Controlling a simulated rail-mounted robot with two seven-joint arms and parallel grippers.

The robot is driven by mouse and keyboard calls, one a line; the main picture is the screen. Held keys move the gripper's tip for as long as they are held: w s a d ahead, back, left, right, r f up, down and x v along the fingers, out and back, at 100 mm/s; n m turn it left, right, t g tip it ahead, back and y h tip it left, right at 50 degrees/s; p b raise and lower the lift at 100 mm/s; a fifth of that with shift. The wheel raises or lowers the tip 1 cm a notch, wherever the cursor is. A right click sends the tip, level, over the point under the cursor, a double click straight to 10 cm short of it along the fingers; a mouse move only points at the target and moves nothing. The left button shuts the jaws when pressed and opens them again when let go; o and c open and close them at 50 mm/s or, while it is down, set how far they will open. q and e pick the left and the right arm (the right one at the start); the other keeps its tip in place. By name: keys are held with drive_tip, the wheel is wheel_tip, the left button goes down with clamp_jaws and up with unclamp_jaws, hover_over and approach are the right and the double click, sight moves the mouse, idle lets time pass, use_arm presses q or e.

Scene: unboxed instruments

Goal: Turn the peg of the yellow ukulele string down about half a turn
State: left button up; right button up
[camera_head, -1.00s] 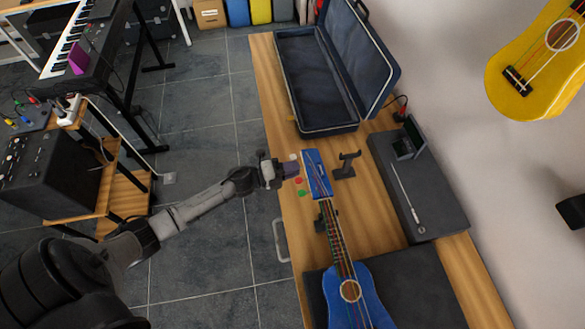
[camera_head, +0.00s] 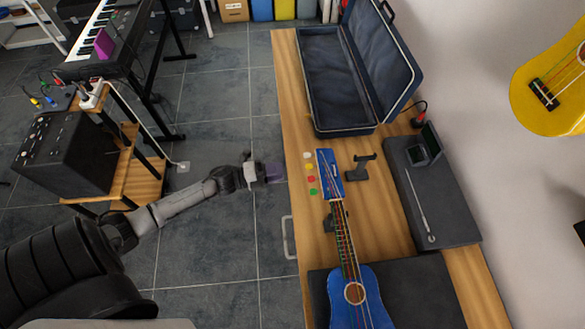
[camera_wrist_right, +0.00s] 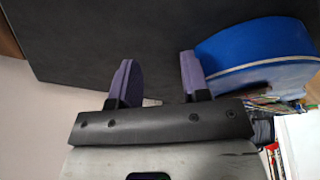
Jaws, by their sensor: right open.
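The blue ukulele (camera_head: 375,316) lies on the bench with its headstock (camera_head: 328,171) pointing away. Beside the headstock's left edge, the pegs show as a white peg (camera_head: 308,155), a yellow peg (camera_head: 309,166), a red peg (camera_head: 311,178) and a green peg (camera_head: 313,191). My left gripper (camera_head: 275,172) is left of the pegs, apart from them, past the bench edge. Its purple fingers are too small to tell their opening. In the right wrist view my right gripper (camera_wrist_right: 157,62) is open and empty, with the blue ukulele body (camera_wrist_right: 255,55) to its right.
A black stand (camera_head: 360,168) is right of the headstock. An open case (camera_head: 340,122) lies at the back of the bench. A dark box (camera_head: 450,215) with a thin rod is at the right. A yellow ukulele (camera_head: 545,100) hangs on the wall.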

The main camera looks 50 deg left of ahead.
use_arm(q)
drive_tip(key=shift+v, duration=2.2)
